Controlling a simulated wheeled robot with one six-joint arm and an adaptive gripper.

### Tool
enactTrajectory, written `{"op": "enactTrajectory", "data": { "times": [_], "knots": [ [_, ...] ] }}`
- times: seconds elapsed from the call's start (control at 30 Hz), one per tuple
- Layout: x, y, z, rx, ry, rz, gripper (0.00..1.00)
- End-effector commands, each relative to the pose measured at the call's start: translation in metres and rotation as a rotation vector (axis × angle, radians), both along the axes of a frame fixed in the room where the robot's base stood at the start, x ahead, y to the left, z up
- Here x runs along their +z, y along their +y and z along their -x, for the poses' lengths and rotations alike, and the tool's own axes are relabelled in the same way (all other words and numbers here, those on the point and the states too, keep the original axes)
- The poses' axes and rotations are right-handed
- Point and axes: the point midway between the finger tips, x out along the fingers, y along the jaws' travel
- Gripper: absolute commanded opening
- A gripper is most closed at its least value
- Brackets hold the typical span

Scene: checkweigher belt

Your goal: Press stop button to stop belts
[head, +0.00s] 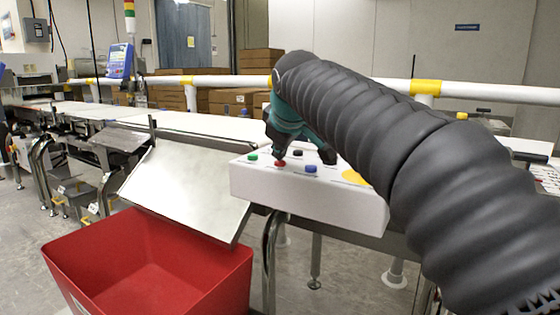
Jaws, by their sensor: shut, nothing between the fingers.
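A white control box (300,200) stands beside the belt at the centre of the head view. Its top carries a green button (252,157), a red button (280,163), a blue button (310,168) and a black button (297,153). Part of a yellow patch (355,178) shows on its right side. My gripper (279,155) is shut and empty, pointing down, with its tip at or just above the red button. I cannot tell whether it touches or presses the button. My arm hides the box's back right part.
A red bin (90,250) stands in front, below a tilted metal chute (185,180). The white belt (180,122) runs to the left. A white rail with yellow bands (240,82) runs behind, with cardboard boxes (235,100) beyond. A blue display (120,60) stands at back left.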

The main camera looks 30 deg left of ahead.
Motion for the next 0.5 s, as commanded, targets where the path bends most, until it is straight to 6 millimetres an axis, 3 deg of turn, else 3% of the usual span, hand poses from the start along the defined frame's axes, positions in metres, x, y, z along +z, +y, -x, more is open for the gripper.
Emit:
{"op": "enactTrajectory", "data": {
  "times": [0.5],
  "knots": [
    [0.0054, 0.0000, -0.0001, 0.000, 0.001, 0.001, 0.00]
  ]
}}
